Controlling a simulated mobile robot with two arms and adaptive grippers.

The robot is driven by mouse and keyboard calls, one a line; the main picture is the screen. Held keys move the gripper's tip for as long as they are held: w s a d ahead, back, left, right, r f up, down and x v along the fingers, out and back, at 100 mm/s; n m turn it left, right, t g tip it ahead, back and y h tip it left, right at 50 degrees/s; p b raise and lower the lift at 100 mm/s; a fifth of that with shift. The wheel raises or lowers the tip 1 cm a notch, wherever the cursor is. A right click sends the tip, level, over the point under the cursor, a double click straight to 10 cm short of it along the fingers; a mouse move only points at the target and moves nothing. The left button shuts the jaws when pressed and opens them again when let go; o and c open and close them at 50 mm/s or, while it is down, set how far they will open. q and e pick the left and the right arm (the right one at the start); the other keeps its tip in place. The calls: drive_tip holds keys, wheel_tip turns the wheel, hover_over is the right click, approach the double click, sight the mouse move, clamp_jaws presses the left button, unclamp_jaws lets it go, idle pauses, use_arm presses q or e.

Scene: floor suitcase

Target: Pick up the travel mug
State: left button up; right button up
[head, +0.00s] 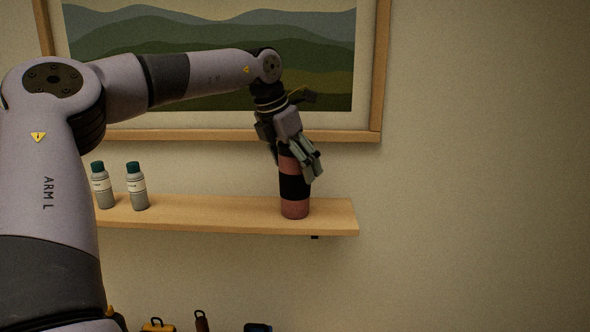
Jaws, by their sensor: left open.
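The travel mug (294,208) stands upright on the right part of a wooden wall shelf (230,212). It is reddish with a wide black band around its middle. My left gripper (296,171) points down at the mug from above, with its open fingers at the mug's upper part. The fingers hide the mug's top. I cannot tell whether they touch it. My right gripper is not in the head view.
Two grey bottles with green caps, one (103,187) beside the other (137,188), stand on the shelf's left part. A framed landscape picture (378,75) hangs behind my left arm. Several small items, including a yellow one (158,327), show at the bottom edge.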

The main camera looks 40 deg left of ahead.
use_arm(q)
drive_tip(key=shift+w+a+f, duration=0.15)
drive_tip(key=shift+w+f, duration=0.1)
drive_tip(key=shift+f, duration=0.2)
drive_tip(key=shift+s, duration=0.1)
drive_tip(key=shift+c, duration=0.3)
drive_tip(key=shift+s+d+r, duration=0.1)
drive_tip(key=shift+d+r, duration=0.05)
drive_tip(key=shift+d, duration=0.05)
drive_tip(key=shift+c, duration=1.4)
drive_tip(key=c, duration=1.1)
